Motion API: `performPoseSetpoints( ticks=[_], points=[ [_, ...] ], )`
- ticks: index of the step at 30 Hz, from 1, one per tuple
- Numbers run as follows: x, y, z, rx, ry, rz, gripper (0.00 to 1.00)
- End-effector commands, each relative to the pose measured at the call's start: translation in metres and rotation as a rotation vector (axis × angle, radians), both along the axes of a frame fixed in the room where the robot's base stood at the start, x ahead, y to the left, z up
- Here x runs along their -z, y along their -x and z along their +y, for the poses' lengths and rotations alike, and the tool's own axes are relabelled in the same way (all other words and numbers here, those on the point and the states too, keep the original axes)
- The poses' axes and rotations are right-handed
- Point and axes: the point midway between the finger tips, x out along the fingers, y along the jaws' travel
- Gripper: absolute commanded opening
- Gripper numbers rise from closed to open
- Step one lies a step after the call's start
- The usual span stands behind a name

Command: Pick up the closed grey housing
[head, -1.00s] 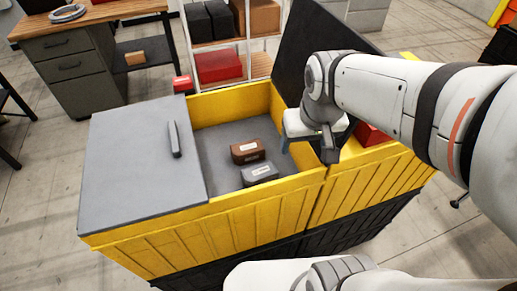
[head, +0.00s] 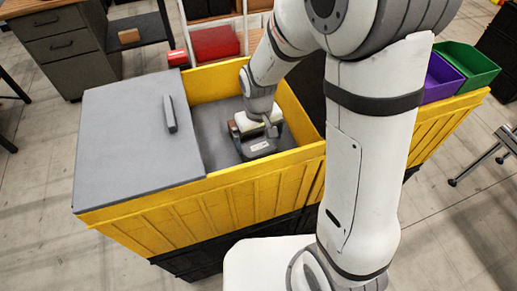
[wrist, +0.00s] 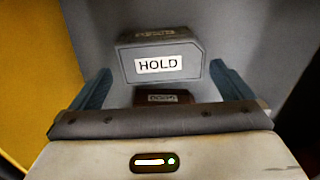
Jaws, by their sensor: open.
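The grey housing (head: 263,149) sits on the grey floor of the yellow bin, nearest its front wall. In the wrist view the grey housing (wrist: 205,68) carries a white label reading HOLD. My gripper (head: 257,130) is down inside the bin, just above and behind it. In the wrist view my gripper (wrist: 160,84) is open, its blue-grey fingers apart on either side of the view with the housing ahead between them. Whether the fingers touch it I cannot tell. A brown housing (head: 232,128) is mostly hidden by my gripper; its labelled part (wrist: 163,98) shows below the grey one.
The yellow bin (head: 225,195) has a grey lid panel (head: 120,140) with a handle covering its left part. Its walls stand close around my gripper. Purple (head: 443,78) and green (head: 470,65) trays stand at the right. A desk and shelf are behind.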

Motion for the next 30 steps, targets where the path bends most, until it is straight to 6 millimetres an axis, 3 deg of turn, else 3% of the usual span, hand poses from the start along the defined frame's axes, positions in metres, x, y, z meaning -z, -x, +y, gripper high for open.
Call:
performPoseSetpoints(
  ticks=[10, 20, 30],
  points=[
    [0.041, 0.003, 0.002, -0.001, 0.001, 0.003, 1.0],
    [0.048, 0.003, 0.002, -0.001, 0.0, 0.0, 1.0],
    [0.048, 0.003, 0.002, -0.002, 0.0, 0.0, 0.74]
  ],
)
